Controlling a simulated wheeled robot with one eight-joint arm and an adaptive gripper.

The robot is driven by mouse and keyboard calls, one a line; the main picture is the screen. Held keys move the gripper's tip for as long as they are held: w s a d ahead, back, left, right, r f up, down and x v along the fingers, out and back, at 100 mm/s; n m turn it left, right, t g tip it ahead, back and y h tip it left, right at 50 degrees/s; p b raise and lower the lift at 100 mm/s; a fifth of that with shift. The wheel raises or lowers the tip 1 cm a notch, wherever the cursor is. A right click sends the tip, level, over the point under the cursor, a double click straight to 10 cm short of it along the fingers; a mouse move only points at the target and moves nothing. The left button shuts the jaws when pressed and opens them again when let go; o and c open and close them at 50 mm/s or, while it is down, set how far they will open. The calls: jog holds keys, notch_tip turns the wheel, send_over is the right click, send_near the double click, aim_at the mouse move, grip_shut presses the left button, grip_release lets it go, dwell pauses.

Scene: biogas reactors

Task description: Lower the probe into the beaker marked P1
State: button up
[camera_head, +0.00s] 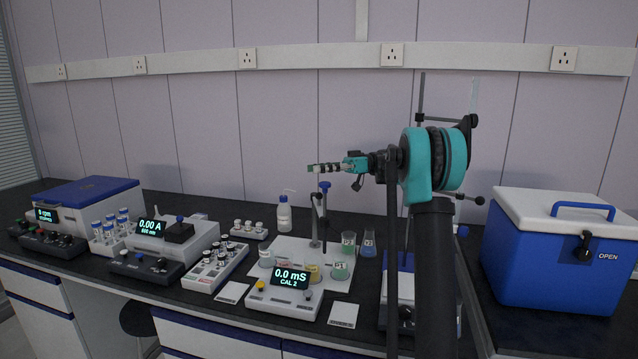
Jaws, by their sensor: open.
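The beaker marked P1 (341,269) holds green liquid and stands at the right of the white conductivity station (299,247). The station's display reads 0.0 mS, CAL 2. A dark upright piece with a blue knob (324,186) rises behind the display on a stand (316,222). It seems to carry the probe, but I cannot make out the probe's tip. My gripper (314,168) is in the air above and slightly left of the blue knob, pointing left. It is open, seen side-on, and holds nothing that I can see.
A wash bottle (284,213) stands behind the station. Vial racks (216,267) and instruments fill the bench at left. A blue cool box (556,257) stands at right.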

aim_at(315, 203)
jog(key=shift+r, duration=0.5)
jog(key=shift+c, duration=0.3)
jog(key=shift+a, duration=0.1)
jog(key=shift+c, duration=1.2)
jog(key=shift+a+h, duration=0.3)
jog(key=shift+a, duration=0.1)
jog(key=shift+c, duration=1.2)
jog(key=a+h, duration=0.1)
jog(key=a+f+t+h, duration=0.1)
jog(key=a+h, duration=0.1)
jog(key=s+a+f+m+t+h, duration=0.1)
jog(key=h, duration=0.1)
jog(key=shift+s+a+f, duration=0.1)
jog(key=shift+a+f, duration=0.1)
jog(key=shift+a, duration=0.2)
grip_shut()
jog(key=shift+s+d+f+n+t+h, duration=0.15)
jog(key=shift+s+d+f+t+h, duration=0.25)
jog(key=shift+d+f+h, duration=0.7)
jog(key=shift+s+d+f+n+t+h, duration=0.3)
jog(key=shift+f+t+h, duration=0.25)
jog(key=shift+f+h, duration=1.15)
jog(key=shift+s+d+f+n+t+h, duration=0.1)
jog(key=shift+s+d+f+t+h, duration=0.3)
jog(key=shift+d+f+h, duration=0.9)
